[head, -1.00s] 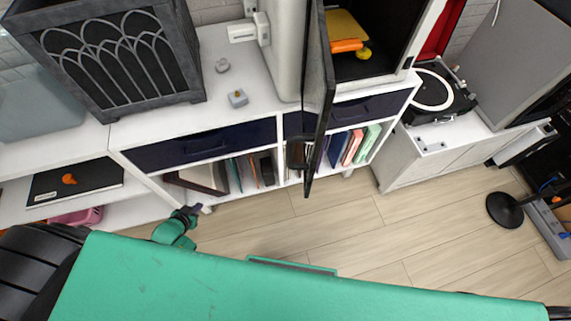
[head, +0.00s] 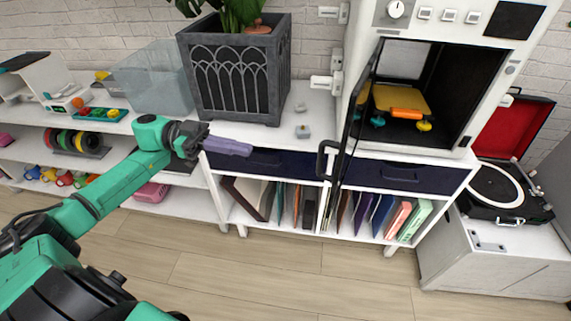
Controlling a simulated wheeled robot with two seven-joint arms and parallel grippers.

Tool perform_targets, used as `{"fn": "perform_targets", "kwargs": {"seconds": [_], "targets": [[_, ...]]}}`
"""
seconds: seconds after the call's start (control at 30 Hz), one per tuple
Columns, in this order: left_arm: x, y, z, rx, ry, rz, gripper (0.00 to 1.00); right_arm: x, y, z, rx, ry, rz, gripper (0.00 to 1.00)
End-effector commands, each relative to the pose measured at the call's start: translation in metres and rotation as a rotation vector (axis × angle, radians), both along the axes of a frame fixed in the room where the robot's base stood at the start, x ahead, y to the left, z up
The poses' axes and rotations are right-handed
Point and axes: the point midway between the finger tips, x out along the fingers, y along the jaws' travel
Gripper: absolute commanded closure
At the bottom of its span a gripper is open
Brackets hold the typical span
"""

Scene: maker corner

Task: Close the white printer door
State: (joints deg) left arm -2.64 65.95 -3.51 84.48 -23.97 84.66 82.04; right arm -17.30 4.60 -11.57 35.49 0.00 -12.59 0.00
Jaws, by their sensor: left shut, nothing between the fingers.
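The white printer (head: 490,56) stands on the white cabinet at the upper right. Its door (head: 357,110) is swung open toward me and is seen nearly edge-on, with a dark panel and a dark handle (head: 326,160) at its lower left. Inside the printer are a yellow plate (head: 400,97) and an orange piece (head: 405,113). My left gripper (head: 245,149) is shut and empty, in front of the cabinet's dark drawer. It is to the left of the door handle and apart from it. My right gripper is not in view.
Small grey pieces (head: 302,131) lie between planter and door. A record player (head: 500,190) stands at right. The wooden floor (head: 250,275) in front is clear.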

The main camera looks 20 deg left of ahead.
Motion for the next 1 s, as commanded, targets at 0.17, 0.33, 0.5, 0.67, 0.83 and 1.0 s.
{"fn": "perform_targets", "kwargs": {"seconds": [0.17, 0.33, 0.5, 0.67, 0.83, 1.0], "targets": [[0.005, -0.027, 0.003, -0.007, -0.002, 0.003, 1.00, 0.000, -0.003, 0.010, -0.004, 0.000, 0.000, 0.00], [0.011, -0.064, 0.003, -0.008, -0.003, 0.005, 1.00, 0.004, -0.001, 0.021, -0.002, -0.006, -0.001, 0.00], [0.018, -0.100, 0.003, -0.009, -0.005, 0.006, 1.00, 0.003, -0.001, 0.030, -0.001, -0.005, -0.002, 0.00], [0.022, -0.125, 0.000, -0.008, -0.001, 0.008, 1.00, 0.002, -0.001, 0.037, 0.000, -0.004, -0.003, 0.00], [0.024, -0.133, -0.003, -0.006, -0.001, 0.009, 1.00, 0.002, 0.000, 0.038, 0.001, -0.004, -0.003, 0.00], [0.024, -0.133, -0.003, -0.005, -0.001, 0.010, 1.00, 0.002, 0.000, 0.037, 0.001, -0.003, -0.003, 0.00]]}}
